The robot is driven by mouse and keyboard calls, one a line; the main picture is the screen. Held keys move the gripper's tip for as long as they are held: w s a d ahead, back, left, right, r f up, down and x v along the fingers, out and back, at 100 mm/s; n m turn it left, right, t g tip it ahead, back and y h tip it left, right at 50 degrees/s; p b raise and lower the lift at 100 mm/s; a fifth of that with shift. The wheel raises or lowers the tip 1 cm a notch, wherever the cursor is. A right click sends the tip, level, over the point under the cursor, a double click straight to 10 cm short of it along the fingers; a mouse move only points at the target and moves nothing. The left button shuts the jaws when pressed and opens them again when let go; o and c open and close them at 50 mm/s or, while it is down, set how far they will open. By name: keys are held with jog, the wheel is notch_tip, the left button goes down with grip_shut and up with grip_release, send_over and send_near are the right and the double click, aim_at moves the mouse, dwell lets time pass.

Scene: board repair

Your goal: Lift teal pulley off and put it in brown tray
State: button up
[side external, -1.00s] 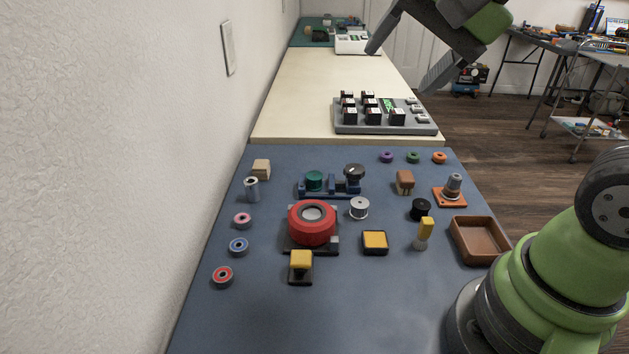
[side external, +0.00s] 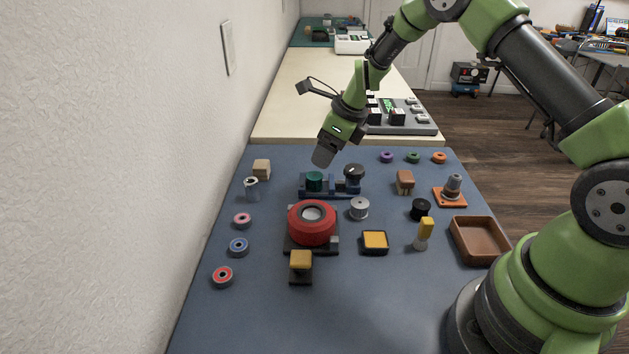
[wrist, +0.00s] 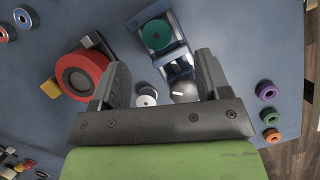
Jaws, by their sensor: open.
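The teal pulley (side external: 314,180) sits on the left part of a blue fixture (side external: 337,194), next to a dark round knob (side external: 354,172). In the wrist view the teal pulley (wrist: 156,34) shows beyond the fingertips, on the blue fixture (wrist: 178,66). My gripper (side external: 321,158) is just above the pulley in the side view, apart from it. The brown tray (side external: 480,241) lies empty at the right edge of the mat, near my base.
A red round device (side external: 312,222) stands in front of the fixture, with a white spool (side external: 359,207) to its right. Several small rings lie at the left and the back right. An orange stand (side external: 450,196) is behind the tray. The front of the mat is clear.

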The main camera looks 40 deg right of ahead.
aim_at(315, 175)
jog(key=x, duration=0.7)
jog(key=shift+s+a, duration=0.15)
jog(key=shift+s, duration=0.1)
jog(key=c, duration=1.1)
